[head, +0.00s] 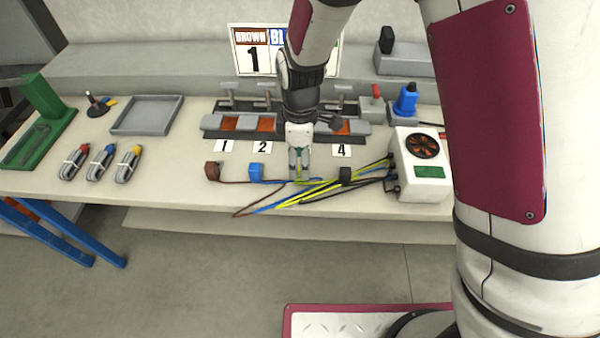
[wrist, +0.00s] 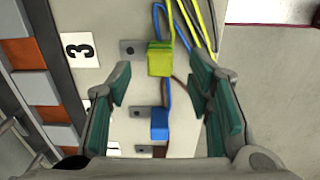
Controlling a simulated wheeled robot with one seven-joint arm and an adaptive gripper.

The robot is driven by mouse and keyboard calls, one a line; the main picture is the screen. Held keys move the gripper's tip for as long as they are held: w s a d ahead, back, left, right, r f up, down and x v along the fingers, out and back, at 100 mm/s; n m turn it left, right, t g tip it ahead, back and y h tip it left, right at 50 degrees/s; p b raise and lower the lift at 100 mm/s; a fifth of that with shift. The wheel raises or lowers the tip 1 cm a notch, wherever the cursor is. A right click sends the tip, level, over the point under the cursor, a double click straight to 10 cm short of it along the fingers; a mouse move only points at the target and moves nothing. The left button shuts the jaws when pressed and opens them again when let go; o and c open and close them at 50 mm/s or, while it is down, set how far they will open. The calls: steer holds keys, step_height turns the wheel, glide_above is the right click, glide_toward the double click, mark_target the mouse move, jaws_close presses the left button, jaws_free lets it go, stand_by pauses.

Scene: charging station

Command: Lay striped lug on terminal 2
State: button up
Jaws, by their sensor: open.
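The striped lug shows in the wrist view as a yellow-green block (wrist: 160,64) with a grey holed tab at its left and a wire at its top. My gripper (wrist: 163,82) is open, with its fingers spread to either side of the lug's line; I cannot tell whether they are down at its height. In the head view my gripper (head: 300,165) is over the front of the bench and mostly covers the lug. The card for terminal 2 (head: 261,147) stands left of my gripper, in front of the terminal block (head: 268,125) with its orange pads.
A brown lug (head: 213,171) and a blue lug (head: 257,172) lie to the left, a black lug (head: 345,174) to the right. Loose wires run to the white charger box (head: 421,165). A grey tray (head: 147,115) and several wire bundles lie farther left.

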step_height(320, 180, down, 5)
steer(key=shift+r, duration=0.1)
steer(key=c, duration=1.1)
